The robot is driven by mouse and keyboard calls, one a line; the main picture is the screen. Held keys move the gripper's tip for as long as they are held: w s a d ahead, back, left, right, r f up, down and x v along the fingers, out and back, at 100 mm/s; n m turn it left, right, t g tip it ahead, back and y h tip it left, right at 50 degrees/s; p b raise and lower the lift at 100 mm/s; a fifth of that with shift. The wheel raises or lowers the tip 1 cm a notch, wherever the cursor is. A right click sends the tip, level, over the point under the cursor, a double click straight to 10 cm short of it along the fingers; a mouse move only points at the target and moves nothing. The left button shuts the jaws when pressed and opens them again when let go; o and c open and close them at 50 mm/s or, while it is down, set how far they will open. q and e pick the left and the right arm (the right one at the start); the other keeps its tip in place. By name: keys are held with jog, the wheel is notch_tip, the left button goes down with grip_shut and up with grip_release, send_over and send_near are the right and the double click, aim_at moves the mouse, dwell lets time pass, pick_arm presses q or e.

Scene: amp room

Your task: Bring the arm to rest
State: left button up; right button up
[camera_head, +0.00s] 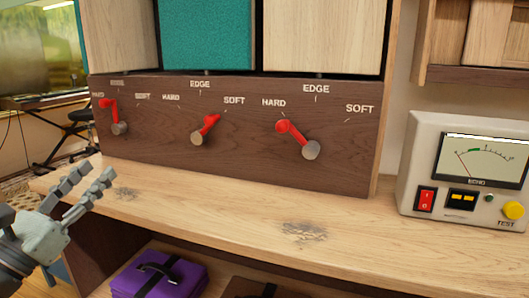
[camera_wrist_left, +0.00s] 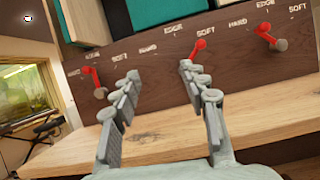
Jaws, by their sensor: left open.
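My left gripper (camera_head: 84,187) is at the lower left of the head view, in front of the shelf edge. It is open and empty, and its two fingers stand apart in the left wrist view (camera_wrist_left: 160,90). It is apart from the dark wooden panel (camera_head: 240,155), which carries three red levers. The left lever (camera_head: 109,108) and the right lever (camera_head: 290,133) point up-left toward HARD. The middle lever (camera_head: 208,126) points up-right toward SOFT. My right gripper is in neither view.
A light wooden shelf (camera_head: 230,212) runs below the panel. A white meter box (camera_head: 408,186) labelled ECHO stands at the right. A purple case (camera_head: 190,280) sits under the shelf. The shelf top before the panel is clear.

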pick_arm(q)
jog(key=s+a+f+n+g+y+p, duration=0.1)
jog(key=a+f+n+g+y, duration=0.2)
jog(key=f+n, duration=0.55)
jog(key=a+f+n+g+y+p, duration=0.1)
jog(key=a+f+n+g+y, duration=0.1)
jog(key=f+n+y, duration=0.6)
jog(key=s+a+f+n+g+y, duration=0.1)
jog(key=a+f+n+g+y, duration=0.15)
jog(key=f+n, duration=0.6)
jog(key=s+d+f+n+g+h, duration=0.1)
jog(key=s+d+f+n+g, duration=0.2)
jog(key=s+f, duration=0.4)
jog(key=s+d+f+n+g+h+p, duration=0.1)
jog(key=s+d+f+n+g+h, duration=0.1)
jog(key=s+d+f+n+g, duration=0.2)
jog(key=s+d+f+n+g+h+p, duration=0.1)
jog(key=s+d+f+n+g, duration=0.3)
jog(key=s+f+n, duration=0.3)
jog(key=s+d+f, duration=0.1)
jog(key=s+f, duration=0.2)
jog(key=f, duration=0.1)
jog(key=shift+d+h, duration=0.25)
jog(key=shift+h, duration=0.1)
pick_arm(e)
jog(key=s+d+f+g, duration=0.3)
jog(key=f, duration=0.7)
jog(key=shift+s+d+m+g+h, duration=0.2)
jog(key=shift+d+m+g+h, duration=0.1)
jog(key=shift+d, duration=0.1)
